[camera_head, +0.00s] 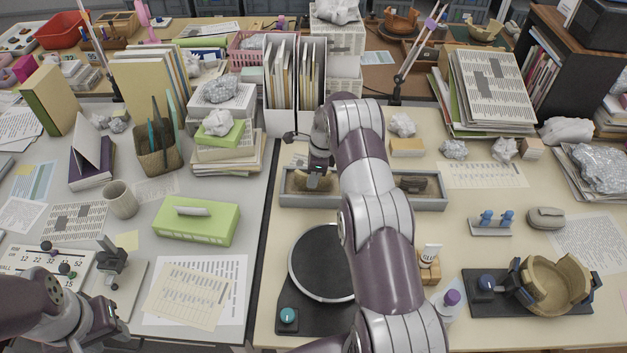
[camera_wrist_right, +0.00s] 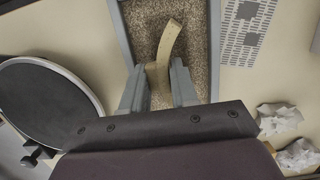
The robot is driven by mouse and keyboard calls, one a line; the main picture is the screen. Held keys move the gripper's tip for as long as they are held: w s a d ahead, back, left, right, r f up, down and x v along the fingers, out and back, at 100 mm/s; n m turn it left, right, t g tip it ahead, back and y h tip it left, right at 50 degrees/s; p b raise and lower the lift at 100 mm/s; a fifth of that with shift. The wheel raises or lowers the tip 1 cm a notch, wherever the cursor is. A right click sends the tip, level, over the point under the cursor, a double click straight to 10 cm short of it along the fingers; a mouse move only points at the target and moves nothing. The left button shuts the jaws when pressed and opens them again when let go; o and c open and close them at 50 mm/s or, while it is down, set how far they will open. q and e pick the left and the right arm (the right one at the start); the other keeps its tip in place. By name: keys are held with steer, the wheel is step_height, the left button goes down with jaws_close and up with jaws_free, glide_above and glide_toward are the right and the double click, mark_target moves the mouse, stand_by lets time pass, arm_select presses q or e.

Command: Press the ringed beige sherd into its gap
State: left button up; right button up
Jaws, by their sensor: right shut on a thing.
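My right gripper (camera_head: 314,182) reaches down into the left part of the grey tray (camera_head: 363,202). In the right wrist view its two fingers (camera_wrist_right: 158,92) are shut on a curved beige sherd (camera_wrist_right: 168,42), seen edge-on over the tray's brown granular bed. I cannot tell whether the sherd still touches the bed. No ring mark on it is clear. The beige bowl (camera_head: 551,288) sits at the right, clamped on a dark base (camera_head: 488,303), with an uneven rim. Its gap is not clearly visible. My left gripper (camera_head: 114,322) is at the lower left; its fingers are too small to read.
A dark turntable (camera_head: 322,262) stands in front of the tray. A glue bottle (camera_head: 430,258) in a wooden block and a purple-capped bottle (camera_head: 448,304) stand between turntable and bowl. A stand with blue knobs (camera_head: 490,224) is behind the bowl. A second brown piece (camera_head: 416,185) lies in the tray.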

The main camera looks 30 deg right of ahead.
steer(key=shift+r+p, duration=1.8)
steer(key=shift+r, duration=1.2)
steer(key=shift+f, duration=0.1)
